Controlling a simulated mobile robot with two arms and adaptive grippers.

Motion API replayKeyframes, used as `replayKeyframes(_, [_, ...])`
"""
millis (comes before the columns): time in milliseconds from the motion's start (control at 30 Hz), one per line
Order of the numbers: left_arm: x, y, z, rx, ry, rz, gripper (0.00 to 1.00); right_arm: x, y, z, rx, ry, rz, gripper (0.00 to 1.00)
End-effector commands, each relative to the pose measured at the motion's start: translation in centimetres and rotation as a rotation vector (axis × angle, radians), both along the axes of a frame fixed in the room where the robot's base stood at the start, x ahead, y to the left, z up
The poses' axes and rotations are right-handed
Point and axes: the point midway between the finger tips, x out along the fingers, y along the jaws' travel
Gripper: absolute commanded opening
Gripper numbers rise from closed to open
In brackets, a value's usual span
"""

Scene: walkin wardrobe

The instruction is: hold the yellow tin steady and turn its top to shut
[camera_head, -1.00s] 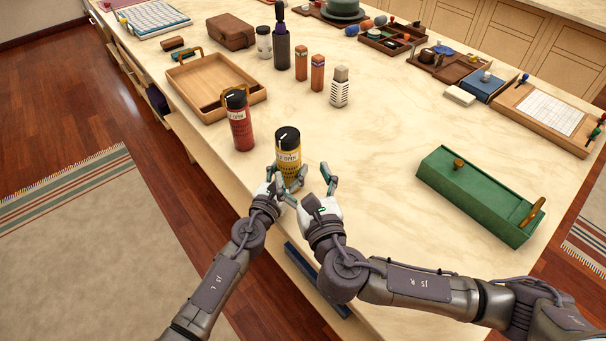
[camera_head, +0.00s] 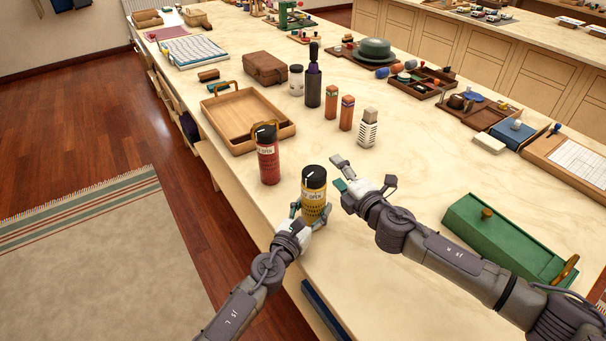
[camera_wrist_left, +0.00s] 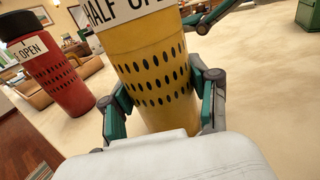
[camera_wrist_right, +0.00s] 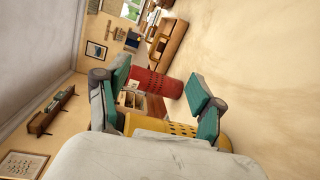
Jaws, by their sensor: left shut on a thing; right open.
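The yellow tin (camera_head: 313,205) stands upright near the counter's front edge. It has a black top (camera_head: 314,177) with a white mark and a white label, which reads "HALF OPEN" in the left wrist view (camera_wrist_left: 130,15). My left gripper (camera_head: 311,213) is shut around the tin's dotted lower body, one finger on each side. My right gripper (camera_head: 362,178) is open and empty, to the right of the tin's top and apart from it. In the right wrist view the yellow tin (camera_wrist_right: 180,127) shows partly beyond the open fingers (camera_wrist_right: 158,100).
A red tin (camera_head: 268,160) with a black top stands close behind and left of the yellow one. A wooden tray (camera_head: 232,145) lies behind it. A green box (camera_head: 505,240) is at the right. The counter between the right gripper and the green box is clear.

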Motion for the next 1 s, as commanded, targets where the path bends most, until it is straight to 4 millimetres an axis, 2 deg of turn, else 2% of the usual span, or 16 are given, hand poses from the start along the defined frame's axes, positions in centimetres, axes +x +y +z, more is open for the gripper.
replayKeyframes(100, [0.0, 0.0, 0.0, 0.0, 0.001, 0.0, 0.16, 1.2, 0.0, 0.1, 0.225, 0.144, 0.097, 0.67])
replayKeyframes(233, [0.0, 0.0, 0.0, 0.0, 0.001, 0.0, 0.16, 1.6, -0.2, 0.5, 0.469, 0.343, 0.205, 0.67])
replayKeyframes(500, [0.0, 0.0, 0.0, 0.0, 0.001, 0.0, 0.16, 0.9, -2.1, 2.6, 0.914, 0.846, 0.395, 0.67])
replayKeyframes(800, [0.0, 0.0, 0.0, 0.0, 0.001, -0.001, 0.16, -4.1, -2.9, 3.3, 1.018, 1.291, 0.597, 0.67])
replayKeyframes(1000, [0.0, 0.0, 0.0, 0.0, 0.001, -0.001, 0.16, -5.5, -3.1, 3.5, 1.024, 1.405, 0.638, 0.67])
